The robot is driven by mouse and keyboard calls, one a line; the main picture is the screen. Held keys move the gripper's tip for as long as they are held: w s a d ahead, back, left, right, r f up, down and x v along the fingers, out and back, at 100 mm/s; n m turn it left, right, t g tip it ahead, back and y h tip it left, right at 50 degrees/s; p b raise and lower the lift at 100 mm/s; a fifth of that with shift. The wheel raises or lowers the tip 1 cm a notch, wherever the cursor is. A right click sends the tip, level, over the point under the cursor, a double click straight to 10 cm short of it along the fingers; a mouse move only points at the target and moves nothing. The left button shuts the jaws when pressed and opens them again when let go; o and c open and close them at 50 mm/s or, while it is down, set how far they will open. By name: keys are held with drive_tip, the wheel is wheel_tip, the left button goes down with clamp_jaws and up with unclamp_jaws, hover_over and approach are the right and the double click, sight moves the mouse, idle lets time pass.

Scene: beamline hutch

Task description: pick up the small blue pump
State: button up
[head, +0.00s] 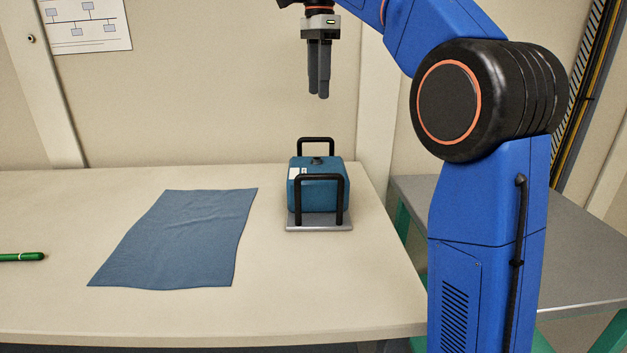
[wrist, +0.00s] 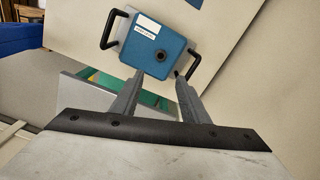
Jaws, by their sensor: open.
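The small blue pump (head: 318,190) is a blue box on a grey base plate with two black handles, near the right end of the bench. It stands upright and has a white label and a dark round port on top. My gripper (head: 323,96) is above the pump, fingers pointing down, clear of it and empty. In the wrist view the pump (wrist: 155,47) shows beyond the fingertips, and my gripper (wrist: 133,75) has its two fingers spread apart. The port and one black handle lie near the right fingertip in that view.
A blue cloth (head: 178,240) lies flat on the pale bench (head: 300,300) left of the pump. A green pen-like object (head: 22,257) is at the far left. A grey table (head: 580,260) stands to the right. The wall is close behind the bench.

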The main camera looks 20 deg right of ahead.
hover_over(317, 158)
wheel_tip(317, 158, down, 12)
drive_tip(key=shift+w, duration=0.15)
drive_tip(key=shift+s+f, duration=0.2)
drive_tip(key=shift+f, duration=2.4)
clamp_jaws()
drive_tip(key=shift+r, duration=0.1)
